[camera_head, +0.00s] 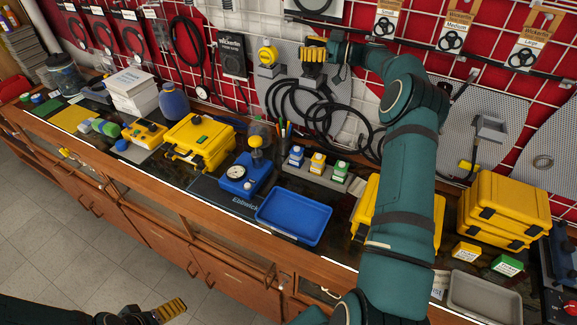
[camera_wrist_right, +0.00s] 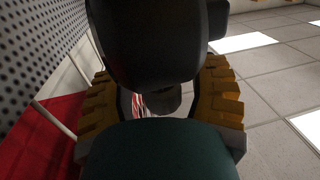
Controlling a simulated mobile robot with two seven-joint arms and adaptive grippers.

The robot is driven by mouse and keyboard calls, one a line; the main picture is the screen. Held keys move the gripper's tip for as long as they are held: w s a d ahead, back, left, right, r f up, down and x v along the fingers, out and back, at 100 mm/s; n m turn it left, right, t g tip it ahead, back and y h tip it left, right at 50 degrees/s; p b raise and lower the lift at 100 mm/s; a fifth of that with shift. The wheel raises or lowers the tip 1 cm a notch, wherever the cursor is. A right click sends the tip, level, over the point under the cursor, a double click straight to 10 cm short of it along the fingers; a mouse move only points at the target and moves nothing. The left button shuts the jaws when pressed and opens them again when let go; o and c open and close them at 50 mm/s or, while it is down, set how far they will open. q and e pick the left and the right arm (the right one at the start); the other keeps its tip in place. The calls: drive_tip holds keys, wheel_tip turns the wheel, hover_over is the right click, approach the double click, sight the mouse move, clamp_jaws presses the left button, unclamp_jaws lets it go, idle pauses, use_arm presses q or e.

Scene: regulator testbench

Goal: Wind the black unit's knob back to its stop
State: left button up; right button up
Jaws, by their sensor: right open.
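A large dark rounded body (camera_wrist_right: 150,40), which looks like the black unit, fills the top middle of the right wrist view. A smaller dark rounded part shows below it, between my fingers; I cannot tell for sure that it is the knob. My right gripper (camera_head: 313,52) is up at the perforated wall board, with its yellow ribbed fingers apart. In the wrist view the right gripper (camera_wrist_right: 160,105) has one finger on each side of the dark part, and contact is unclear. In the head view my gripper and arm hide the unit. My left gripper (camera_head: 170,309) is low at the bottom left, away from the bench.
A yellow regulator (camera_head: 267,55) is on the board just left of my right gripper. Black hoses (camera_head: 310,105) hang below. The bench holds a blue gauge unit (camera_head: 243,175), a blue tray (camera_head: 293,216) and yellow cases (camera_head: 199,142). My right arm crosses above the bench's right half.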

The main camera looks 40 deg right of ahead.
drive_tip(key=m+t+h, duration=0.1)
drive_tip(key=h, duration=0.1)
drive_tip(key=m+t+h, duration=0.1)
drive_tip(key=h, duration=0.1)
drive_tip(key=m+t+h, duration=0.1)
drive_tip(key=m, duration=0.1)
drive_tip(key=shift+w+d+h, duration=0.1)
drive_tip(key=shift+d+h, duration=0.2)
drive_tip(key=shift+h, duration=0.1)
drive_tip(key=shift+d+f+m+h+b, duration=0.1)
drive_tip(key=shift+m+h+b, duration=0.45)
drive_tip(key=shift+m+h, duration=0.4)
drive_tip(key=h+b, duration=0.1)
drive_tip(key=m+h+b, duration=0.1)
drive_tip(key=h+b, duration=0.1)
drive_tip(key=shift+w+d+f+m+t, duration=0.1)
drive_tip(key=shift+m+t, duration=0.15)
drive_tip(key=shift+t, duration=0.05)
drive_tip(key=m+h+b, duration=0.2)
drive_tip(key=h+b, duration=0.2)
drive_tip(key=shift+d, duration=0.1)
drive_tip(key=shift+d+r+m+g+h+b, duration=0.2)
drive_tip(key=shift+m+g+h+b, duration=0.2)
drive_tip(key=shift+m+h+b, duration=0.35)
drive_tip(key=shift+m+h, duration=0.35)
drive_tip(key=shift+h, duration=0.15)
